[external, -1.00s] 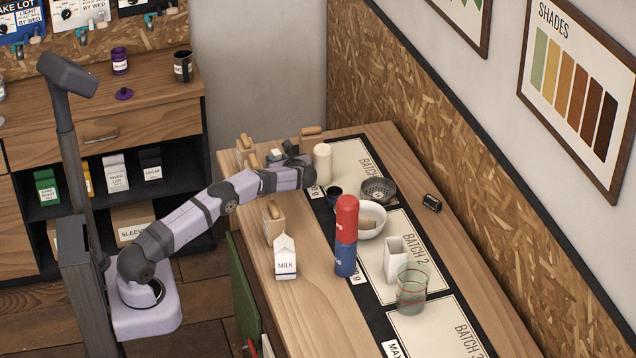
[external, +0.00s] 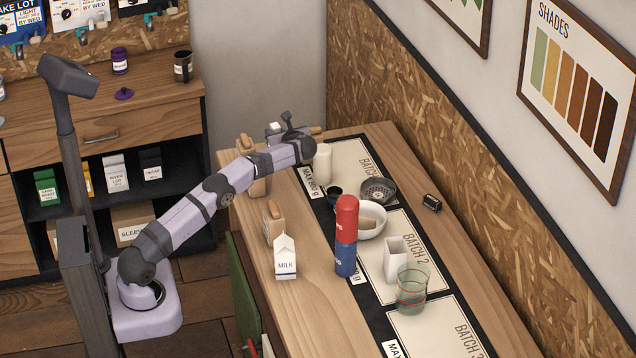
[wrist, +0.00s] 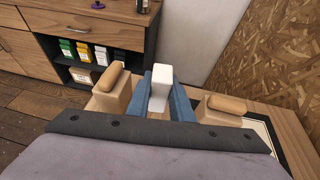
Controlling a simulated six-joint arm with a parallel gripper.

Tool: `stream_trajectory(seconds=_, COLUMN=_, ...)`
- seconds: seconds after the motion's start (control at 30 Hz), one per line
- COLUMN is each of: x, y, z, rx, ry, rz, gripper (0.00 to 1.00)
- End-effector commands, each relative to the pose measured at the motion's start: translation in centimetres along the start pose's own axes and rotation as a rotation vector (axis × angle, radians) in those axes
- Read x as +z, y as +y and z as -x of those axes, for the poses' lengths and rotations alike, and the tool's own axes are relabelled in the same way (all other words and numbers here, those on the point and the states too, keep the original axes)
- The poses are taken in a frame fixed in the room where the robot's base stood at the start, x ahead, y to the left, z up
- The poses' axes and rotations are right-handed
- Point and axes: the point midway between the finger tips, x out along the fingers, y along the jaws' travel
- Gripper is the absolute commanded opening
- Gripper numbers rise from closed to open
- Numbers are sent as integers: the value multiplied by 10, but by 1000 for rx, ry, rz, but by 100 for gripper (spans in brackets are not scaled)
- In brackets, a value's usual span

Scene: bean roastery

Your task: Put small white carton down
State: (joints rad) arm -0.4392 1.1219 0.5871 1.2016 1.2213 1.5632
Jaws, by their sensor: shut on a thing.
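My gripper (external: 279,127) is raised over the far end of the wooden table. It is shut on the small white carton (external: 272,129). In the wrist view, the white carton (wrist: 161,80) stands out between the two blue fingers of my gripper (wrist: 165,98). The carton appears held above the tabletop, with wooden blocks on either side of it in that view.
Wooden blocks with rounded handles stand nearby, one left (wrist: 112,92) and one right (wrist: 224,106) in the wrist view.

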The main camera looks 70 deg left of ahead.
Motion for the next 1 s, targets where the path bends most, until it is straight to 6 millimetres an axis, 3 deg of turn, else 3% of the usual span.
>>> stream_trajectory(seconds=0.27, x=20, y=0, z=8, rx=0, ry=-1, rz=1, gripper=0)
stream_trajectory(seconds=0.63, x=71, y=0, z=29, rx=0, ry=0, rz=0, gripper=0)
stream_trajectory(seconds=1.0, x=78, y=0, z=32, rx=0, ry=0, rz=0, gripper=0)
